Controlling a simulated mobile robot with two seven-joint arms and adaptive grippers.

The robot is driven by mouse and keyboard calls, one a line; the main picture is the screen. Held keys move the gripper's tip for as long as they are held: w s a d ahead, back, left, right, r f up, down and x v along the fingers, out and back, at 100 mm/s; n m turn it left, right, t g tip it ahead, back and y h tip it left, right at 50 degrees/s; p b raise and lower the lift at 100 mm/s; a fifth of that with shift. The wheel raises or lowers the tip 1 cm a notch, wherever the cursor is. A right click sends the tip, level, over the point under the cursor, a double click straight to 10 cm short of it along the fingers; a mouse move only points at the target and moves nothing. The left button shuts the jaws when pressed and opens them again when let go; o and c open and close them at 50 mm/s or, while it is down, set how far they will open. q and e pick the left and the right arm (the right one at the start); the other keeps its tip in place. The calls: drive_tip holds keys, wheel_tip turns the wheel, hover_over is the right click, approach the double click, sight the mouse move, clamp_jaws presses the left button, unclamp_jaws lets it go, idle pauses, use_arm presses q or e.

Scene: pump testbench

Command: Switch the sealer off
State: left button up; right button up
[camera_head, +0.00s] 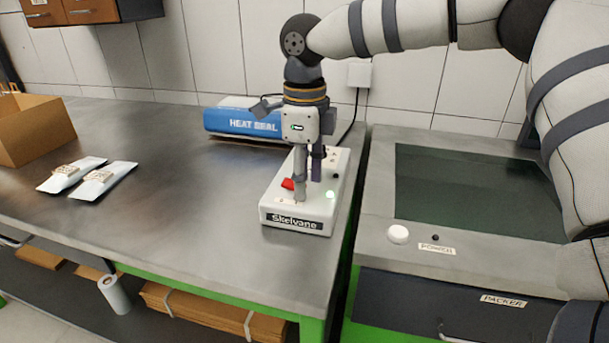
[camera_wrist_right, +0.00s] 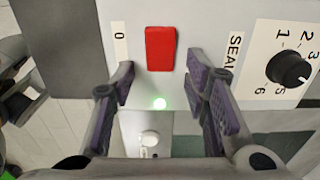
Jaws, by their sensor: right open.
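The sealer's white control box (camera_head: 300,222), marked Skelvane, stands near the right end of the metal bench. On its top are a red rocker switch (camera_head: 288,184) and a lit green lamp (camera_head: 330,195). In the right wrist view the red switch (camera_wrist_right: 160,48) lies between a 0 label and a SEAL label, with the green lamp (camera_wrist_right: 160,103) lit. The blue and white HEAT SEAL unit (camera_head: 243,123) is behind the box. My right gripper (camera_head: 308,186) points down over the box, open and empty, its fingers on either side of the switch's line. Contact cannot be told.
A numbered black knob (camera_wrist_right: 287,68) is beside the switch. Two white packets (camera_head: 88,180) and a cardboard box (camera_head: 32,130) are on the bench's left. The packer (camera_head: 450,285), with a dark glass top, stands to the right. The bench's middle is clear.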

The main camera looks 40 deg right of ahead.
clamp_jaws()
drive_tip(key=shift+w+a+g+h, duration=0.25)
drive_tip(key=shift+w+g+h, duration=0.1)
drive_tip(key=shift+g+h, duration=0.5)
drive_tip(key=shift+w+a+g+h+b, duration=0.15)
drive_tip(key=shift+g+h+b, duration=0.1)
drive_tip(key=shift+g+b, duration=0.2)
drive_tip(key=shift+r+g+h, duration=0.15)
drive_tip(key=shift+g+h, duration=0.25)
drive_tip(key=shift+g, duration=0.1)
use_arm(q)
drive_tip(key=shift+s+f+g, duration=0.3)
drive_tip(key=shift+s+f, duration=0.45)
drive_tip(key=shift+s, duration=0.05)
use_arm(e)
drive_tip(key=shift+r, duration=0.15)
unclamp_jaws()
